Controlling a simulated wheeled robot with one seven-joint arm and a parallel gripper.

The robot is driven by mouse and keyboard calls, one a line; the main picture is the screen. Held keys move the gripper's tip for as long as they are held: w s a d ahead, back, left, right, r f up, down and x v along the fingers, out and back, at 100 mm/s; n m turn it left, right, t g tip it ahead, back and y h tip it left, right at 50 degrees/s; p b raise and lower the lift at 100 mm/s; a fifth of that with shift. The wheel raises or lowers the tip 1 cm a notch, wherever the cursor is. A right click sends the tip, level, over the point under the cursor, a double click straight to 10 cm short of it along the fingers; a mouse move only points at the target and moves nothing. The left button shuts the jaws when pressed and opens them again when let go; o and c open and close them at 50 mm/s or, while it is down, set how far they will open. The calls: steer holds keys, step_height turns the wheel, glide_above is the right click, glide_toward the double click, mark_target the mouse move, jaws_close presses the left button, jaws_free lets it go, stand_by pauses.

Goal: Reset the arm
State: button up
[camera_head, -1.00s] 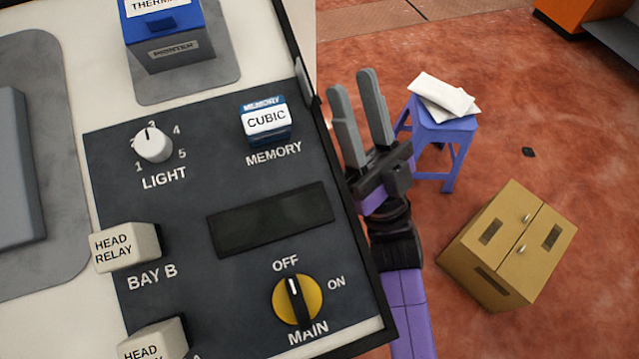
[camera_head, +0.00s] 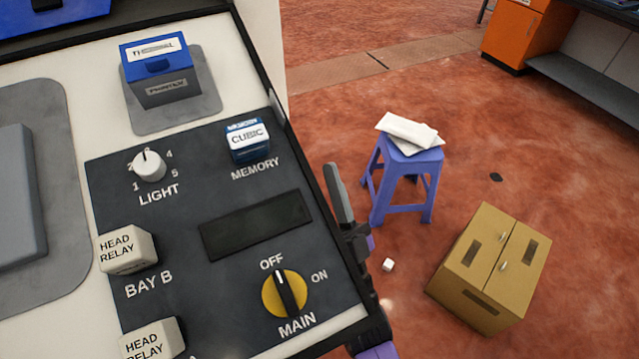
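My gripper (camera_head: 345,200) is low at the right edge of the control panel (camera_head: 225,300), mostly hidden behind that edge. One grey finger shows pointing up; the other cannot be made out. Nothing is seen held at the visible finger. Part of my purple arm shows below it at the bottom of the view.
The panel bears the yellow MAIN knob (camera_head: 284,293) near OFF, the LIGHT knob (camera_head: 150,166), the CUBIC memory block (camera_head: 247,142) and head relay blocks (camera_head: 125,250).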

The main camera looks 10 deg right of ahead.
steer(key=s+d+f+g+h, duration=0.2)
steer(key=s+d+f+g, duration=0.1)
steer(key=s, duration=0.7)
steer(key=s+d+f+n+g+h, duration=0.1)
steer(key=s+d+f+g+h, duration=0.2)
steer(key=s+d, duration=0.4)
steer(key=s+d+f+n+g+h, duration=0.1)
steer(key=s+d+f+g, duration=0.3)
steer(key=s, duration=1)
steer(key=shift+s+d+f+g+h, duration=0.3)
steer(key=shift+d+f+h, duration=0.6)
steer(key=shift+d+f, duration=0.1)
